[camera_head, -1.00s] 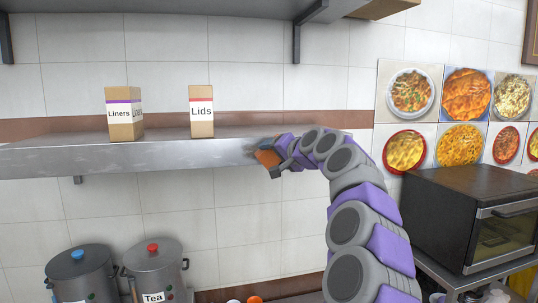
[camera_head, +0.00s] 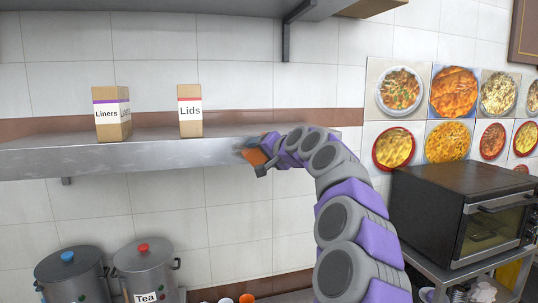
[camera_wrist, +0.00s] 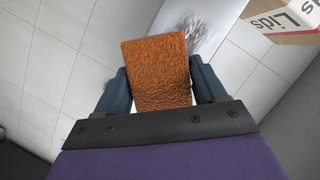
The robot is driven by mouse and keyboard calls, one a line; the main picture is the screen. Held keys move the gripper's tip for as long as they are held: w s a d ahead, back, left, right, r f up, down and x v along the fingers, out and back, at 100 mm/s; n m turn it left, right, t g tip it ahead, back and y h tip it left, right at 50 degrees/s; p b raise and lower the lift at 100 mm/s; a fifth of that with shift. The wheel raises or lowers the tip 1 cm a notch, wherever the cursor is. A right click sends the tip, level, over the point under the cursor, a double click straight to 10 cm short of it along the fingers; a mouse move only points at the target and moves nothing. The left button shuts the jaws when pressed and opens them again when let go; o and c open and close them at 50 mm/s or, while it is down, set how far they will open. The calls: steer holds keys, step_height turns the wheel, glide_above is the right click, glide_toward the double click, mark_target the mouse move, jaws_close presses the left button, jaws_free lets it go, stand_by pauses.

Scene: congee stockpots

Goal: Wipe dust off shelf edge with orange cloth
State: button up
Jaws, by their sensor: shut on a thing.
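The orange cloth (camera_wrist: 157,72) is held between the two fingers of my gripper (camera_wrist: 160,88) in the wrist view. In the head view my gripper (camera_head: 262,158) is at the front edge of the metal shelf (camera_head: 120,156), towards its right end, with the orange cloth (camera_head: 254,156) at or very near the edge. I cannot tell whether the cloth touches it. A dark, speckled patch of dust (camera_wrist: 200,32) shows on the metal just beyond the cloth in the wrist view. A dark smudge also shows beside the cloth in the head view.
A "Lids" box (camera_head: 190,112) and a "Liners" box (camera_head: 112,114) stand on the shelf, left of my gripper. An upper shelf (camera_head: 200,10) hangs above. Below are a "Tea" stockpot (camera_head: 146,272) and another pot (camera_head: 72,276). A black oven (camera_head: 455,215) stands at right.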

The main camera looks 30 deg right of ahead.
mark_target(248, 154)
steer(key=shift+w+a+f, duration=0.1)
steer(key=shift+w+a, duration=0.1)
steer(key=shift+a, duration=0.5)
steer(key=shift+w+a, duration=0.2)
steer(key=shift+a, duration=0.45)
steer(key=shift+w+a+f, duration=0.1)
steer(key=shift+w+a, duration=0.1)
steer(key=shift+a, duration=0.5)
steer(key=shift+w+a+r, duration=0.1)
steer(key=shift+w+a, duration=0.1)
steer(key=shift+a, duration=0.7)
steer(key=shift+w+a+r, duration=0.1)
steer(key=shift+w+a, duration=0.1)
steer(key=shift+a, duration=0.65)
steer(key=shift+f, duration=0.1)
steer(key=s+a+b, duration=0.1)
steer(key=s, duration=0.5)
steer(key=shift+a, duration=0.3)
steer(key=shift+w, duration=0.1)
steer(key=s, duration=0.1)
steer(key=s+a, duration=0.1)
steer(key=s, duration=0.1)
steer(key=shift+b, duration=0.4)
